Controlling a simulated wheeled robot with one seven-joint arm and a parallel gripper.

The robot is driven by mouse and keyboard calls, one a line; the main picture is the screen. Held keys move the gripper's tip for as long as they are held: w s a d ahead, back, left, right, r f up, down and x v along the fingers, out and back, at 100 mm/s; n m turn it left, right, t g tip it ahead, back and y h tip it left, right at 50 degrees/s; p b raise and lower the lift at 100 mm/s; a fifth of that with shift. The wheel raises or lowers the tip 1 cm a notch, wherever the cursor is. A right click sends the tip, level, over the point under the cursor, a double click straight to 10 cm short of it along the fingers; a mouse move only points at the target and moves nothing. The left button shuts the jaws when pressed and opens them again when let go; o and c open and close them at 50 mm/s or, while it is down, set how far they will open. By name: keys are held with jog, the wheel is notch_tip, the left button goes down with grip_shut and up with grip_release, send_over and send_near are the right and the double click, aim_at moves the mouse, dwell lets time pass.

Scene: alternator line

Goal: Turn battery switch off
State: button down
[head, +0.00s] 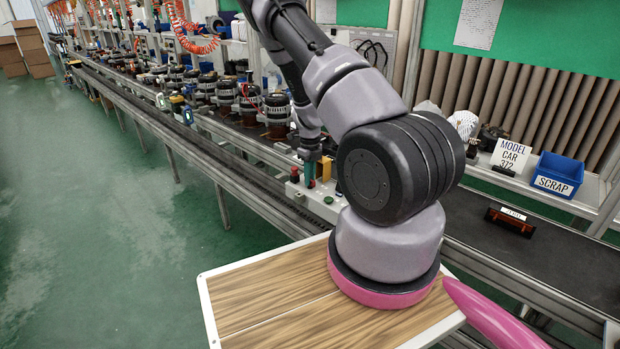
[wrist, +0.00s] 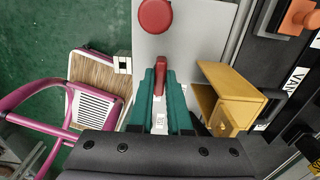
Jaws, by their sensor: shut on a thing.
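The battery switch shows in the wrist view as a red lever handle (wrist: 160,64) on a light grey panel (wrist: 200,38). My gripper (wrist: 160,75) has two green fingers, one on each side of the lever, and is shut on it. In the head view my gripper (head: 318,172) points down at the white control box (head: 318,203), where the lever is mostly hidden by the fingers. A round red button (wrist: 155,17) sits on the same panel, beyond the lever and apart from my fingers.
A green button (head: 328,200) is on the control box's front. The conveyor line carries several alternators (head: 277,112). A blue scrap bin (head: 558,174) is at the right.

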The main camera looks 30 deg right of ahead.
jog(key=shift+n, duration=0.4)
jog(key=n, duration=0.3)
jog(key=shift+n, duration=0.3)
jog(key=n, duration=0.4)
jog(key=shift+d+n, duration=0.1)
jog(key=shift+n, duration=0.2)
jog(key=n, duration=0.4)
jog(key=shift+n, duration=2.4)
jog(key=c, duration=0.9)
grip_release()
jog(key=shift+o, duration=0.2)
